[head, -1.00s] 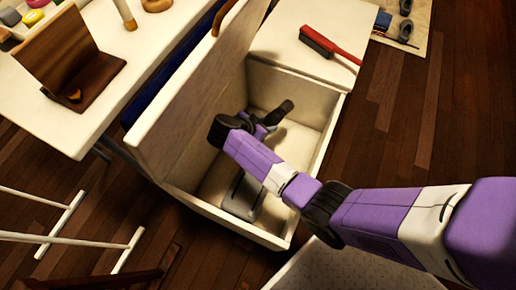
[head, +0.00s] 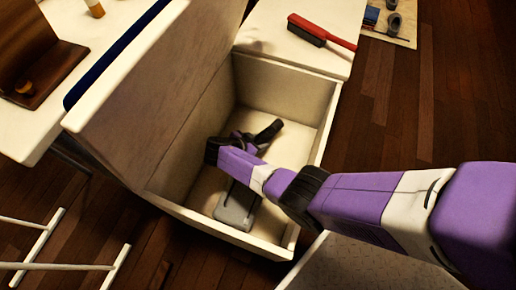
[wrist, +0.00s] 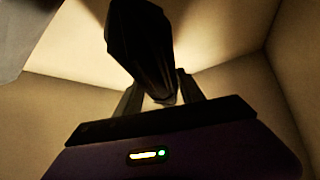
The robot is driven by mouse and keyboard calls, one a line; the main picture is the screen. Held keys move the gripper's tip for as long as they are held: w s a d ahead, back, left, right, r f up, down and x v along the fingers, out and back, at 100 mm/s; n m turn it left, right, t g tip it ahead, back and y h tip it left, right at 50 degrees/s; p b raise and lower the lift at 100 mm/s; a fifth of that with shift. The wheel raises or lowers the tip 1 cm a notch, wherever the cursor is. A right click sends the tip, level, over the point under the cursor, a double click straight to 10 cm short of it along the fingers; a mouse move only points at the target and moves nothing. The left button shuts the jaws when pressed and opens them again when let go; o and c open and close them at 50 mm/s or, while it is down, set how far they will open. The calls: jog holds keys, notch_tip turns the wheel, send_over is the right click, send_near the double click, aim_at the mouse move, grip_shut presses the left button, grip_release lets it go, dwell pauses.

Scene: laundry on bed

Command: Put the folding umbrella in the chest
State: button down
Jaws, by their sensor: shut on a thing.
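The chest (head: 190,222) is an open cream box with its lid (head: 150,85) raised on the left. My gripper (head: 250,141) is down inside the chest, between its walls. It is shut on the folding umbrella (head: 268,131), a dark, short, closed bundle that also shows between the fingers in the wrist view (wrist: 142,45). The umbrella points towards the far right inner corner. My arm hides part of it in the head view. I cannot tell whether it touches the chest floor.
A grey flat object (head: 236,207) lies on the chest floor near the front. A red brush (head: 322,32) with dark bristles lies on the cream surface behind the chest. A table with a brown stand (head: 45,70) is at the left. A white rack (head: 50,245) stands at the lower left.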

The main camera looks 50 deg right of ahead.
jog(key=shift+f+b, duration=1.1)
jog(key=shift+f, duration=0.7)
jog(key=shift+f, duration=0.15)
jog(key=c, duration=0.7)
grip_release()
jog(key=shift+a+r, duration=0.1)
jog(key=shift+r, duration=0.2)
jog(key=p+v, duration=0.5)
jog(key=v, duration=0.6)
jog(key=shift+a+r, duration=0.15)
jog(key=shift+a, duration=0.1)
